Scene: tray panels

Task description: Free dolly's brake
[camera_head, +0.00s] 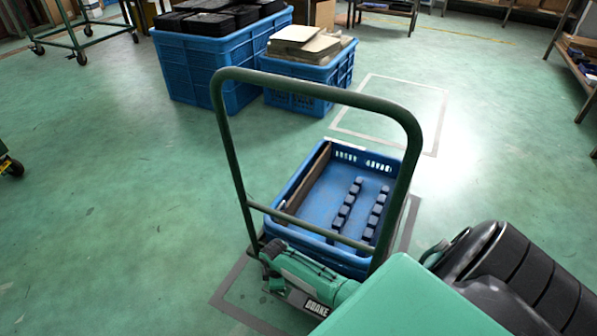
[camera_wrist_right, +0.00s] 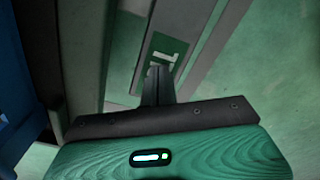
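The dolly has a dark green push handle (camera_head: 315,97) standing upright and carries a blue crate (camera_head: 335,255). My right gripper (camera_head: 268,250) is low at the handle's left foot, close to the crate's near corner; I cannot tell whether it touches the dolly. In the right wrist view my right gripper (camera_wrist_right: 156,70) shows its dark fingers together, with nothing visible between them. The dolly's brake cannot be made out; it may be hidden by my arm or the crate. My left gripper is out of view.
Several dark blocks (camera_head: 347,205) lie in two rows in the crate. Two larger blue crates, one (camera_head: 205,70) with black trays and one (camera_head: 310,92) with cardboard, stand behind. A pale floor outline (camera_head: 435,110) is empty. Open green floor lies to the left.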

